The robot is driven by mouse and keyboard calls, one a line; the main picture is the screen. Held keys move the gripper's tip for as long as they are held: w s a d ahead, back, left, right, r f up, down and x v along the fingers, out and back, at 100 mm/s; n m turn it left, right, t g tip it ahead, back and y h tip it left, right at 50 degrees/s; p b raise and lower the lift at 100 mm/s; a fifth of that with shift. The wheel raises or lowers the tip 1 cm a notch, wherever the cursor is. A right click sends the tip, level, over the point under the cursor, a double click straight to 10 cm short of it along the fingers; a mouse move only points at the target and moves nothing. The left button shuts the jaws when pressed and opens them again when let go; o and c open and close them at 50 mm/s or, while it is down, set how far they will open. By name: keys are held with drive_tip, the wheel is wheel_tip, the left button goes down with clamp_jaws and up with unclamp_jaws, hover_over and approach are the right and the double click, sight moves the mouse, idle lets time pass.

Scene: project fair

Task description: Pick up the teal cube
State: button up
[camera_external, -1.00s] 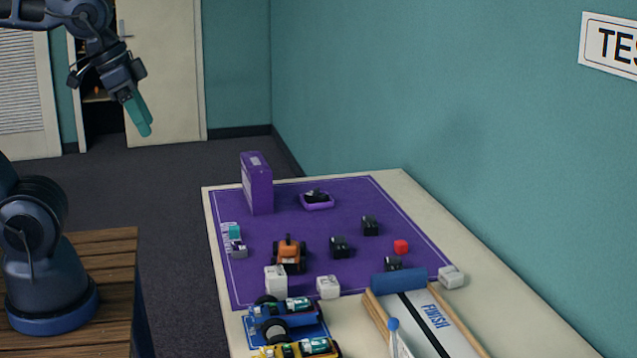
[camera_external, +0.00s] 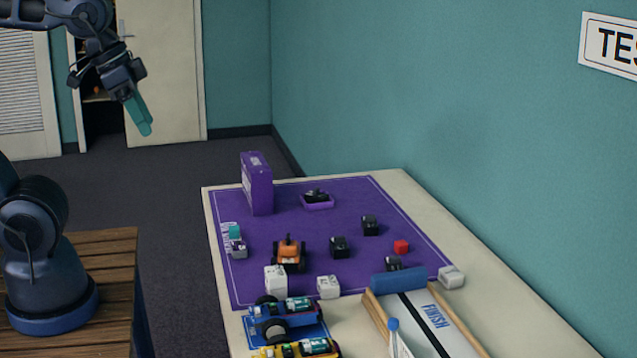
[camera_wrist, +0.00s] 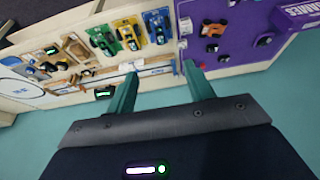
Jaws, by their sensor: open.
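The teal cube (camera_external: 235,231) is small and sits near the left edge of the purple mat (camera_external: 268,231), close behind a small grey and white object (camera_external: 238,249). I cannot tell whether the two touch. My gripper (camera_external: 145,131) has teal fingers and is high up at the left, well away from the table and the cube. In the wrist view, my gripper (camera_wrist: 158,74) shows its two fingers wide apart with nothing between them. I cannot make out the teal cube in the wrist view.
An orange tractor-like model (camera_external: 289,254), several black blocks, a red cube (camera_external: 401,247) and white blocks stand on or near the mat. A tall purple box (camera_external: 257,183) stands behind the teal cube. Blue and yellow vehicles and a finish ramp (camera_external: 432,322) are at the front.

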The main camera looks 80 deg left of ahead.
drive_tip(key=w+a+f+n+g, duration=0.1)
drive_tip(key=w+a+f+n, duration=0.25)
drive_tip(key=w+a, duration=0.55)
drive_tip(key=n+g, duration=0.4)
drive_tip(key=n, duration=0.9)
hover_over(234, 227)
wheel_tip(234, 227, down, 30)
drive_tip(key=f, duration=0.5)
drive_tip(key=shift+w+d+f, duration=0.15)
drive_tip(key=shift+w+f, duration=0.05)
drive_tip(key=shift+w, duration=0.15)
drive_tip(key=shift+s+f, duration=0.2)
drive_tip(key=shift+f, duration=1.2)
drive_tip(key=shift+s+f, duration=0.15)
drive_tip(key=shift+f, duration=1.2)
drive_tip(key=shift+c, duration=0.2)
drive_tip(key=c, duration=1)
